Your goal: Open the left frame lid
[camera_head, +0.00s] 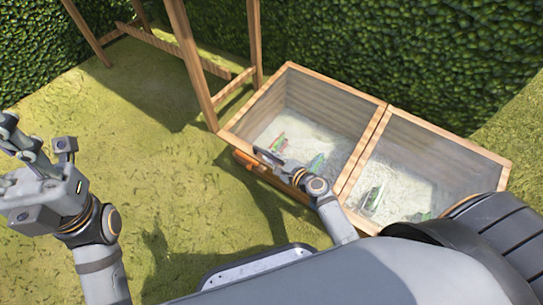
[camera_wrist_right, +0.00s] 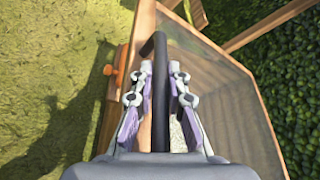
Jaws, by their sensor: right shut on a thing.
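The left frame lid (camera_head: 335,98) is a wood-edged clear pane on the left half of a wooden cold frame. It looks closed, lying flat over the box. It also shows in the wrist view (camera_wrist_right: 215,70). My right gripper (camera_head: 270,160) is at the lid's front edge. In the wrist view its two fingers (camera_wrist_right: 160,85) stand on either side of a dark handle (camera_wrist_right: 161,60) and are shut on it. My left gripper (camera_head: 30,150) is raised at the far left, away from the frame, its fingers apart and empty.
The right frame lid (camera_head: 430,160) lies beside the left one, also closed. Green plants (camera_head: 316,163) show through the glass. A wooden post structure (camera_head: 190,60) stands behind left, close to the frame. Hedges (camera_head: 400,50) close off the back. Grass (camera_head: 150,180) at left is open.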

